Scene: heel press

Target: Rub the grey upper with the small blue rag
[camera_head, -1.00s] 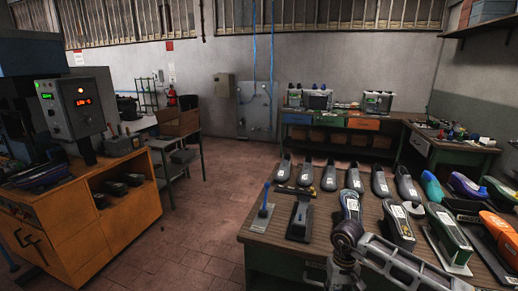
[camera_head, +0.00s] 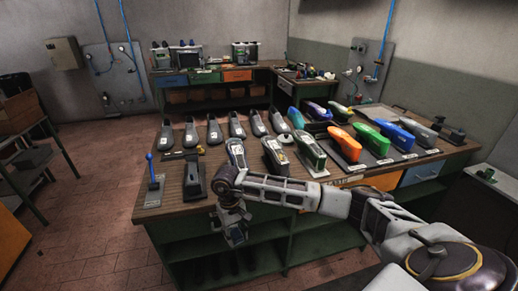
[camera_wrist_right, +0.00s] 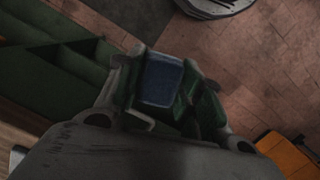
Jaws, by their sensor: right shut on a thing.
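My right gripper (camera_head: 236,236) hangs low in front of the near edge of the bench in the head view, below the tabletop. In the right wrist view its fingers (camera_wrist_right: 165,95) are closed on a small blue piece of cloth, the blue rag (camera_wrist_right: 162,80). Several grey uppers stand in a row along the back of the bench, one of them here (camera_head: 237,125). Another grey upper (camera_head: 418,130) stands at the right end of the bench. I cannot tell which one the task names. The gripper is apart from all of them. My left gripper is out of view.
The wooden bench top (camera_head: 170,205) also carries a blue-handled lever (camera_head: 152,170), a dark stand (camera_head: 195,180), and green, orange, blue and purple uppers. My right forearm crosses in front of the bench. The tiled floor (camera_head: 90,225) to the left is clear.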

